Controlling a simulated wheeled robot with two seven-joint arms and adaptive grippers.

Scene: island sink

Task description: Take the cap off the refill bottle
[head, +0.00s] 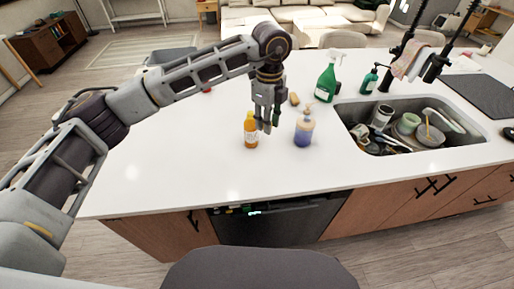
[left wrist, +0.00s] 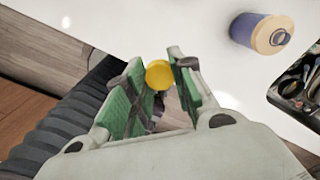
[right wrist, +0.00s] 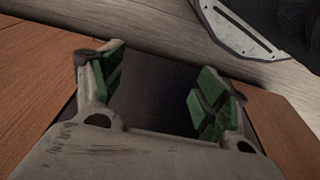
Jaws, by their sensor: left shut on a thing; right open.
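The orange refill bottle (head: 251,135) stands upright on the white island top. My left gripper (head: 266,125) points down at its right side, fingers close to the bottle's top in the head view. In the left wrist view a round yellow cap (left wrist: 158,74) sits between the green-padded fingertips of the left gripper (left wrist: 155,82), which is shut on it. I cannot tell whether the cap is still seated on the bottle; the body below is hidden there. My right gripper (right wrist: 155,80) is open and empty, low beside wooden cabinet fronts, outside the head view.
A purple bottle (head: 304,131) stands just right of the orange one; it also shows in the left wrist view (left wrist: 256,32). Behind are a small yellow item (head: 294,99), a green spray bottle (head: 327,83) and a green pump bottle (head: 370,81). The sink (head: 345,122) holds dishes.

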